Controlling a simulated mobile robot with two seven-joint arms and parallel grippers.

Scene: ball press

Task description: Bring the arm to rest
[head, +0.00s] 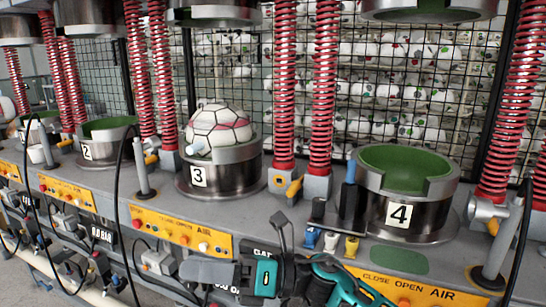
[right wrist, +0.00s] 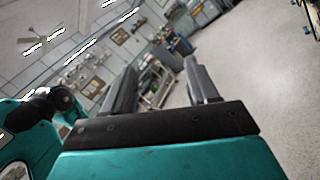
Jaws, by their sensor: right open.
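My right gripper (head: 208,271) is low in the head view, in front of the press bench between presses 3 and 4. Its grey fingers point left and its teal arm (head: 345,284) comes in from the bottom. In the right wrist view the right gripper (right wrist: 160,78) shows two dark fingers apart with nothing between them, so it is open and empty. Beyond them lie the room and the floor. My left gripper is not in view.
A ball (head: 217,129) sits in the cup of press 3 (head: 232,178). The green-lined cup of press 4 (head: 407,168) is empty. Black hoses (head: 125,215) hang before the bench. The grey floor (right wrist: 260,75) is clear at right in the wrist view.

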